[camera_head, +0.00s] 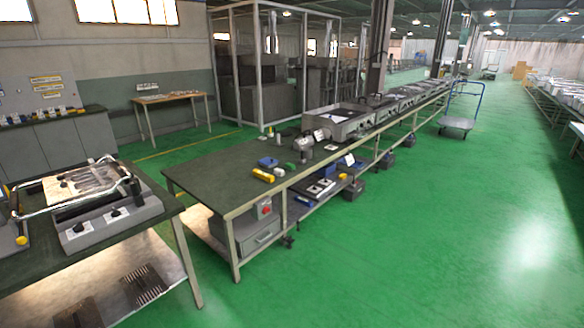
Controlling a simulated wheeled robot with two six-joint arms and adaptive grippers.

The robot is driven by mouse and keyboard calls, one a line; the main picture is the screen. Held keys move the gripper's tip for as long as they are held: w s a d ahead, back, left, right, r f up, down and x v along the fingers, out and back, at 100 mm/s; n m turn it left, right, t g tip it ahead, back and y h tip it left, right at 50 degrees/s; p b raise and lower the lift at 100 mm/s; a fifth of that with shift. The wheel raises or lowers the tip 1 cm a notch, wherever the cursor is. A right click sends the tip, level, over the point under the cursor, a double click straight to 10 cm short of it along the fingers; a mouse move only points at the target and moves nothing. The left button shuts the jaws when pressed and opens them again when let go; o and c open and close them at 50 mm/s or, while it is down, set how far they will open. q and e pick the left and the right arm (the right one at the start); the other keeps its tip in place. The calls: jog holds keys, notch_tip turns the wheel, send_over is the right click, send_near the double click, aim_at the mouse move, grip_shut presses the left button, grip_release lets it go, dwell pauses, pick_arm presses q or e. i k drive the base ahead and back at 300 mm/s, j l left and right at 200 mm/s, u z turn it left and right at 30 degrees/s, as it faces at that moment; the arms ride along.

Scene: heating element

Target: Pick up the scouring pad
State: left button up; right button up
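I cannot clearly pick out the scouring pad at this size. A small green item (280,171) lies on the dark-topped workbench (215,172), near its right edge, and it may be the pad. Beside it lie a blue item (268,162), a white item (290,166) and a yellow item (263,175). Neither of my grippers is in view.
A nearer bench at the left carries a grey device (110,218) and a bent metal tube frame (40,213). A blue-handled cart (456,124) stands far off at the right. The green floor (400,240) right of the workbench is clear.

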aim_at(291, 167)
jog(key=i+l+z, duration=0.25)
jog(key=i, duration=1.3)
jog(key=i+l+z, duration=0.2)
jog(key=i, duration=1.35)
jog(key=j, duration=0.1)
